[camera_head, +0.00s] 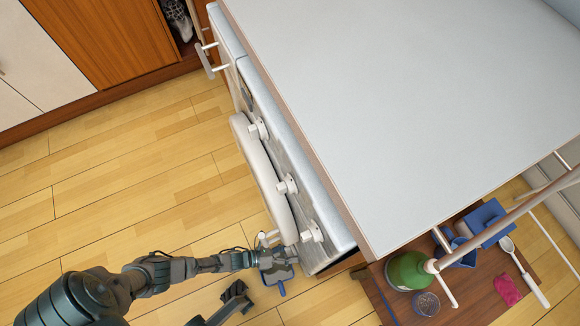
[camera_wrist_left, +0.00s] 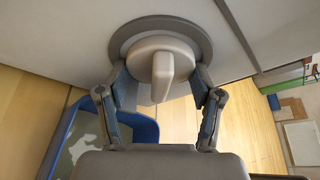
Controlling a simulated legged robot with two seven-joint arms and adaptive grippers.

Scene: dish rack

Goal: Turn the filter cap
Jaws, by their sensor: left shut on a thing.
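The filter cap (camera_wrist_left: 160,65) is a pale round knob with a raised grip bar, set in a grey ring on the white machine front. In the left wrist view the bar points down toward my palm. My left gripper (camera_wrist_left: 160,88) has a finger on each side of the cap and is shut on it. In the head view my left gripper (camera_head: 270,255) is at the lower corner of the white machine (camera_head: 255,140), and the cap there is mostly hidden by the fingers.
A blue-rimmed container (camera_wrist_left: 145,130) is below and left of the cap; it shows partly in the head view (camera_head: 282,287). White knobs (camera_head: 287,185) line the machine front. Wooden floor (camera_head: 150,190) is clear at left.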

